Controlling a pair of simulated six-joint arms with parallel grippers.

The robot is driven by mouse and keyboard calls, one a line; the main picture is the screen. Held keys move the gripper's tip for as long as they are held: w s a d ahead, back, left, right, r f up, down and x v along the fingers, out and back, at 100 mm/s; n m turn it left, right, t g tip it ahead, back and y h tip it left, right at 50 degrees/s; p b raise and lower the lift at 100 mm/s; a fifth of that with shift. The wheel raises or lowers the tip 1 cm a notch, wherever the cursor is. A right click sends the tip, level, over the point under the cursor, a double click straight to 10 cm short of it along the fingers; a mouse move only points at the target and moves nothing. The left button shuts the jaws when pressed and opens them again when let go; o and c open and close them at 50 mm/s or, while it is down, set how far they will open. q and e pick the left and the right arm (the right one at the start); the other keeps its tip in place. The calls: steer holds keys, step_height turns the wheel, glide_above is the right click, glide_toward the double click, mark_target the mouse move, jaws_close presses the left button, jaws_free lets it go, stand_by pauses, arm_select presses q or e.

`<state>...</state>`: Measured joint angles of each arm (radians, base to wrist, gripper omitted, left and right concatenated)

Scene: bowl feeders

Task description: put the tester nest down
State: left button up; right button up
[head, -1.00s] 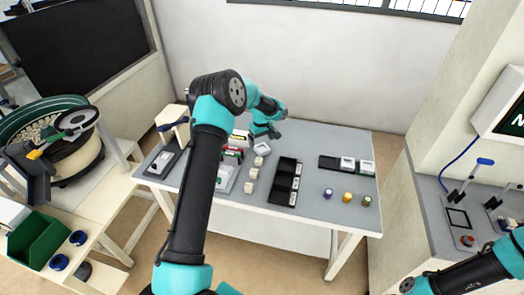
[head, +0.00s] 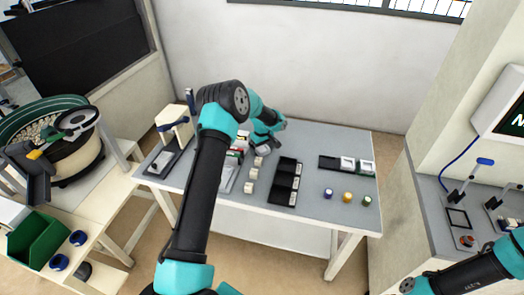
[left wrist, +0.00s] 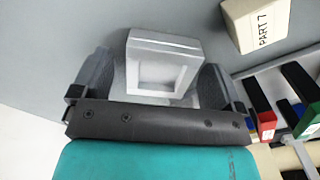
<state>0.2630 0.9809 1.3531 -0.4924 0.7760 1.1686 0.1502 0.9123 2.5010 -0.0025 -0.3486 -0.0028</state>
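The tester nest (left wrist: 162,65) is a small white block with a square recess. In the left wrist view it sits between the two fingers of my left gripper (left wrist: 160,85), with a dark pad against each side. In the head view my left gripper (head: 266,146) is low over the middle of the grey table (head: 330,225), and the nest is mostly hidden there by the gripper. Whether the nest touches the table cannot be told. Only part of my right arm shows at the lower right of the head view; its gripper is out of view.
A box marked PART 7 (left wrist: 256,22) stands close by, one of several pale boxes. A black tray (head: 284,183) lies to the right, with several coloured round parts beyond.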

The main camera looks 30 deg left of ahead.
mark_target(262, 149)
arm_select(q)
steer(key=c, duration=1.1)
steer(key=shift+r, duration=0.1)
step_height(262, 149, up, 10)
steer(key=shift+f, duration=0.1)
steer(key=shift+d, duration=0.1)
stand_by(0.5)
steer(key=s+d+f+m, duration=0.1)
steer(key=d+m, duration=0.3)
steer(key=d, duration=0.4)
steer(key=s+d+f+m, duration=0.2)
steer(key=s+d+m, duration=0.2)
steer(key=d, duration=0.4)
steer(key=s+d+f+m, duration=0.1)
steer(key=d+m, duration=0.3)
steer(key=d, duration=0.4)
steer(key=shift+s+d+f, duration=0.1)
steer(key=shift+s+f, duration=0.05)
steer(key=shift+s, duration=0.55)
